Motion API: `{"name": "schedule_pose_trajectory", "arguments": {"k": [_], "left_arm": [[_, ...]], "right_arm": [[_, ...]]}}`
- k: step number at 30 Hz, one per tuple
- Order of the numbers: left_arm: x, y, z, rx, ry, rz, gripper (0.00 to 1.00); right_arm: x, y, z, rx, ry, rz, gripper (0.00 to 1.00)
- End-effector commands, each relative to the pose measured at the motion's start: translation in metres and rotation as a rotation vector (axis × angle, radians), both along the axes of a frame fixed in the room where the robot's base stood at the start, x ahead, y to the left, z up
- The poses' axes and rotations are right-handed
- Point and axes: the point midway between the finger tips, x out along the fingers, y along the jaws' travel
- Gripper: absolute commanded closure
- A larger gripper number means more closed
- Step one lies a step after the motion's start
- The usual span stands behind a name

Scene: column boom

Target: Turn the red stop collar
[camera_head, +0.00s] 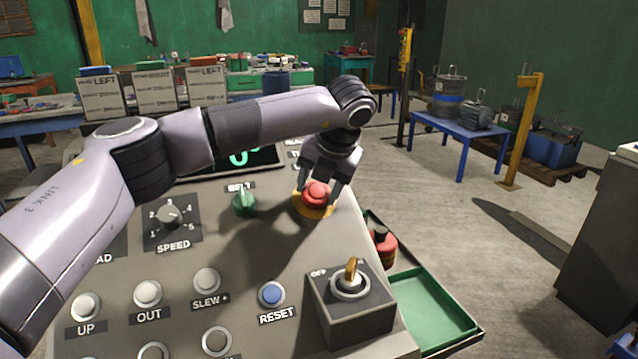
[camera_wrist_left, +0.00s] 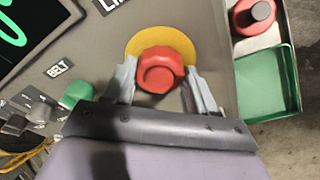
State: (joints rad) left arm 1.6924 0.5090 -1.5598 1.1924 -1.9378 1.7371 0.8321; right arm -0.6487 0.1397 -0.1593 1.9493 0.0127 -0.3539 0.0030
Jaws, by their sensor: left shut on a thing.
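The red stop collar (camera_head: 316,194) sits on a yellow disc near the right edge of the sloping grey control panel. My left gripper (camera_head: 318,198) reaches it from behind and above, with one finger on each side, shut on the collar. In the left wrist view the red collar (camera_wrist_left: 160,70) shows between the two fingers, in front of the yellow disc (camera_wrist_left: 150,42). My right gripper is not in view.
A green BELT knob (camera_head: 244,203) stands left of the collar. A keyed switch box (camera_head: 350,300) and a blue RESET button (camera_head: 271,294) are nearer. A green tray (camera_head: 430,310) with a red and black part (camera_head: 383,243) behind it lies right of the panel.

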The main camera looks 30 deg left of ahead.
Motion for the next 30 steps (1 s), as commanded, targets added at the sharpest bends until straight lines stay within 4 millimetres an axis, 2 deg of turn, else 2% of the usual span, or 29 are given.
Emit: {"name": "schedule_pose_trajectory", "arguments": {"k": [14,15,17,26,30], "left_arm": [[0.000,0.001,-0.003,0.009,0.009,-0.009,0.74],[0.000,0.001,-0.003,0.009,0.009,-0.009,0.34],[0.000,0.001,-0.002,0.008,0.008,-0.009,0.18],[0.000,0.000,0.000,0.006,0.006,-0.010,0.18],[-0.003,-0.006,0.013,0.004,0.003,-0.012,0.18]], "right_arm": [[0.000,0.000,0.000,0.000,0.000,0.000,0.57],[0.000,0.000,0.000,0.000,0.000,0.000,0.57],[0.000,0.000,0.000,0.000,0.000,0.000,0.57],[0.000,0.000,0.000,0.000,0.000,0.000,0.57],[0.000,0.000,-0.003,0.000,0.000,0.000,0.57]]}}
